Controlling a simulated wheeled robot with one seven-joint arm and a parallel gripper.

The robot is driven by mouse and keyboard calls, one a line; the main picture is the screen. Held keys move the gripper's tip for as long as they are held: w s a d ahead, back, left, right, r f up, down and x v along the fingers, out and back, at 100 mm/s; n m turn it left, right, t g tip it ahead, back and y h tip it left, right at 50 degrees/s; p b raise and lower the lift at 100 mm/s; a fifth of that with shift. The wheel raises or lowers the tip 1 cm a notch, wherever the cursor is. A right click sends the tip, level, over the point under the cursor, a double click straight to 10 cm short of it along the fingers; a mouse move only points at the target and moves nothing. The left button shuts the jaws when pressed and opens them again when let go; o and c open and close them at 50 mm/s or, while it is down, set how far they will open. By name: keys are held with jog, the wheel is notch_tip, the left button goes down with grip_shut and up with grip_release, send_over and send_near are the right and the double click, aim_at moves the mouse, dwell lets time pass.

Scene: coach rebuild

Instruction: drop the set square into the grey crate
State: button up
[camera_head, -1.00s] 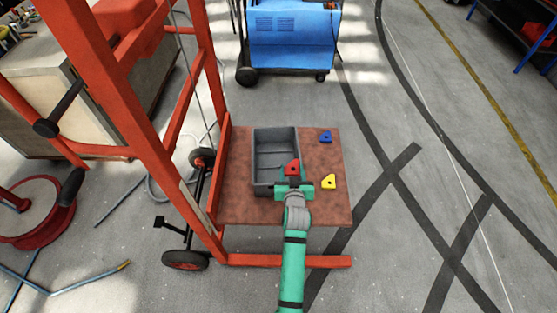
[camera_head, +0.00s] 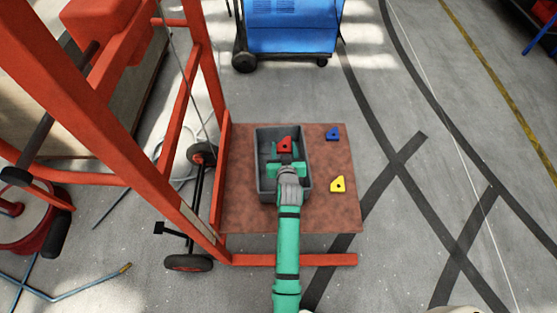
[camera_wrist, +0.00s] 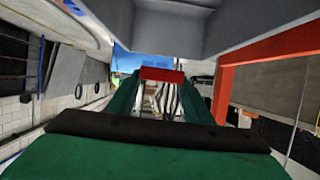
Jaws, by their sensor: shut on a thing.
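The red set square (camera_head: 285,144), a small wedge-like piece, is held at the tips of my gripper (camera_head: 286,157). In the wrist view the red set square (camera_wrist: 162,74) shows as a red strip between the two green fingers. The grey crate (camera_head: 258,165) is an open rectangular box on a brown board. My gripper and the set square are over the crate's opening in the head view, within its rim outline. How high they are above its floor is hard to tell. My arm hides part of the crate's near side.
A yellow piece (camera_head: 338,184) and a blue piece (camera_head: 333,133) lie on the brown board (camera_head: 335,215), right of the crate. A tall red-orange frame (camera_head: 150,165) with wheels stands close on the left. A blue wheeled machine (camera_head: 292,28) stands behind. The floor at right is clear.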

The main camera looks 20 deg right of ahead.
jog(key=f, duration=0.2)
jog(key=s+f, duration=0.1)
jog(key=shift+d, duration=0.3)
jog(key=shift+a+f, duration=0.15)
jog(key=shift+f, duration=0.8)
jog(key=o, duration=1.2)
jog(key=v, duration=1)
jog(key=shift+s+a, duration=0.1)
jog(key=shift+s, duration=0.25)
jog(key=shift+w, duration=0.1)
